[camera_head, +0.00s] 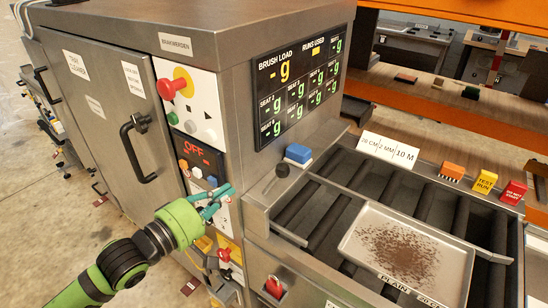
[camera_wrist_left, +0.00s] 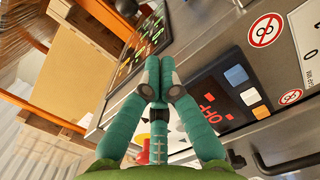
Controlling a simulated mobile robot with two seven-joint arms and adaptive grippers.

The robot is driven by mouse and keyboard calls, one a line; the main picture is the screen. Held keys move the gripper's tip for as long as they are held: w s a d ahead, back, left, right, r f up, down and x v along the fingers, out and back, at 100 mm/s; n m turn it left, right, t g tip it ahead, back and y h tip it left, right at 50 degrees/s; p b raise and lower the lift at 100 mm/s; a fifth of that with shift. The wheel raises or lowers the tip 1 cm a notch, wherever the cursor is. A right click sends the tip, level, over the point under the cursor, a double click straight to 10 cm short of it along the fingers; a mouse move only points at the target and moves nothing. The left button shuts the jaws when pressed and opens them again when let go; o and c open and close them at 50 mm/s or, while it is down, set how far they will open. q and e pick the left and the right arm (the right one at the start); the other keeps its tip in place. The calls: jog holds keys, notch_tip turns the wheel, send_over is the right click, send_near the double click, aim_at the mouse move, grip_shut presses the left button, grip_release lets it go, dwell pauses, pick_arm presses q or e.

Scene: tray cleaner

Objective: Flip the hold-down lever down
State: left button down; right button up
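A lever with a black ball knob (camera_head: 282,171) stands up at the near left corner of the tray station. I take it for the hold-down lever, though no label on it can be read. My left gripper (camera_head: 228,190) is in front of the machine's control panel, left of the knob and apart from it. In the left wrist view its teal fingers (camera_wrist_left: 159,72) come together at the tips with nothing seen between them. A metal tray (camera_head: 455,262) with brown crumbs lies on the station's black rollers. My right gripper is in neither view.
The panel has an "OFF" display (camera_head: 198,152) and a red knob (camera_head: 168,88). Another red knob (camera_head: 224,255) is below my gripper. A blue block (camera_head: 298,154) sits behind the lever. Orange, yellow and red blocks (camera_head: 483,181) line the station's right back edge.

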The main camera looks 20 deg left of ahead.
aim_at(274, 182)
pick_arm(q)
jog(key=shift+s+d+r+h, duration=0.3)
jog(key=shift+d+r+h, duration=0.15)
jog(key=shift+r, duration=0.35)
jog(key=p+x, duration=0.2)
jog(key=x, duration=0.8)
jog(key=shift+p, duration=0.3)
jog(key=shift+d, duration=0.1)
